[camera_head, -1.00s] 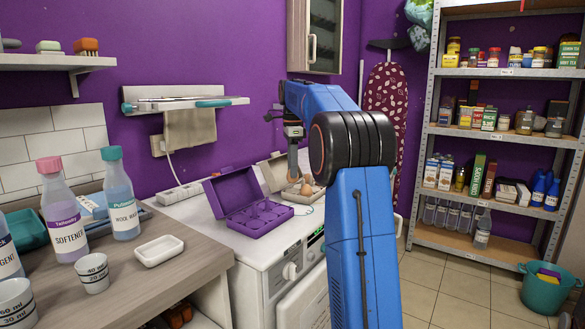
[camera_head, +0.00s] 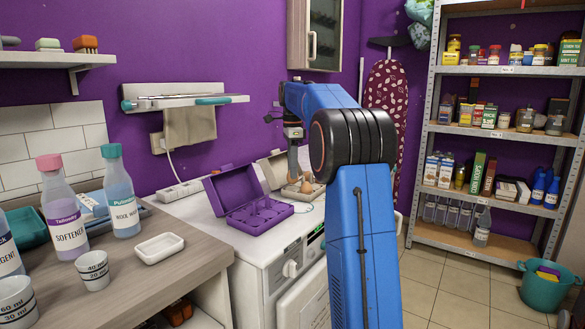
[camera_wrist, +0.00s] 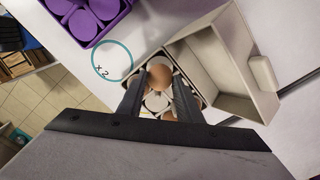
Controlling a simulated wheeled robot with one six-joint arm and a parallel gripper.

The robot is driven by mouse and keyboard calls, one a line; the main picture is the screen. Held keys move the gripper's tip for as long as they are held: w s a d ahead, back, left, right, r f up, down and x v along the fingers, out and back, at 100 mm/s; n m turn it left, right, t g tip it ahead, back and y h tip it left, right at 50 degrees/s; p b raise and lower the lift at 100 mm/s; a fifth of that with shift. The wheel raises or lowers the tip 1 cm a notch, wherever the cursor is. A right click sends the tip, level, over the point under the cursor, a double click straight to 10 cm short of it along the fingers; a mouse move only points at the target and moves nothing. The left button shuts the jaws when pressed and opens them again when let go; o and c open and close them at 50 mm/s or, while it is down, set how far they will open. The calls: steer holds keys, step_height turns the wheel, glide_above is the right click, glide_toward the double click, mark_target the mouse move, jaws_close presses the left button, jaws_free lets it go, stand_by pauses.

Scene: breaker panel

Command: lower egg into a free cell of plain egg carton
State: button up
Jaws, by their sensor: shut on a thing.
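The plain egg carton (camera_head: 279,158) is beige and stands open on the white appliance. In the wrist view its lid (camera_wrist: 225,65) is swung open to the right, and its cells (camera_wrist: 157,101) lie below my gripper. My gripper (camera_wrist: 160,82) is shut on a brown egg (camera_wrist: 160,75), which sits between the two fingertips over or in the carton's tray; its exact height is unclear. Another brown egg (camera_wrist: 168,116) shows in the tray, nearer the wrist. In the head view my gripper (camera_head: 294,175) is low at the carton, and a brown egg (camera_head: 306,187) shows beside it.
An open purple carton (camera_head: 262,217) stands left of the plain one; its cells also show in the wrist view (camera_wrist: 88,20). A teal ring marked "x 2" (camera_wrist: 111,60) lies on the white top (camera_head: 200,207). A cabinet (camera_head: 315,35) hangs above.

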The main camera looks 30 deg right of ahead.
steer(key=shift+f, duration=1.85)
stand_by(1.3)
steer(key=o, duration=1.1)
step_height(320, 180, up, 17)
steer(key=shift+r, duration=0.2)
